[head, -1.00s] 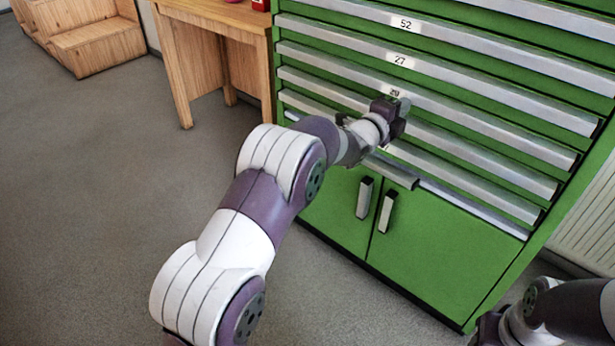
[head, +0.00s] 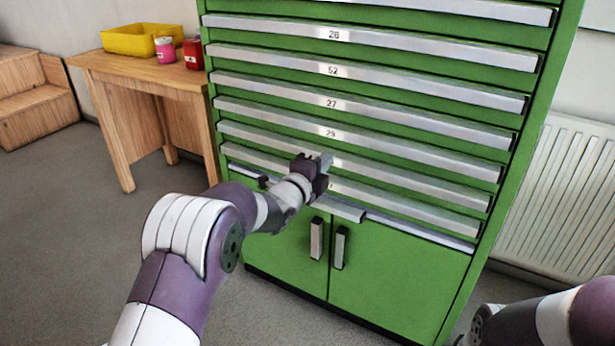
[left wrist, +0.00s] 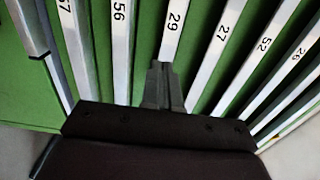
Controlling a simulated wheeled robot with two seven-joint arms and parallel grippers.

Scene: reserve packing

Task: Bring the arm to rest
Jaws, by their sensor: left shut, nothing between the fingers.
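My left gripper (head: 322,163) is in front of the green drawer cabinet (head: 400,297), close to the drawer labelled 29. Its fingers are shut and empty. In the left wrist view the shut fingers (left wrist: 163,88) point toward the handle strip of drawer 29 (left wrist: 174,22); I cannot tell whether they touch it. My left arm reaches in from the bottom left. Part of my right arm shows at the bottom right of the head view, with its gripper out of sight.
A wooden table (head: 130,69) stands left of the cabinet with a yellow bin (head: 130,40), a pink jar (head: 165,50) and a red container (head: 194,54). A radiator (head: 562,205) is on the right wall. Wooden steps (head: 35,103) are at far left. Floor between is clear.

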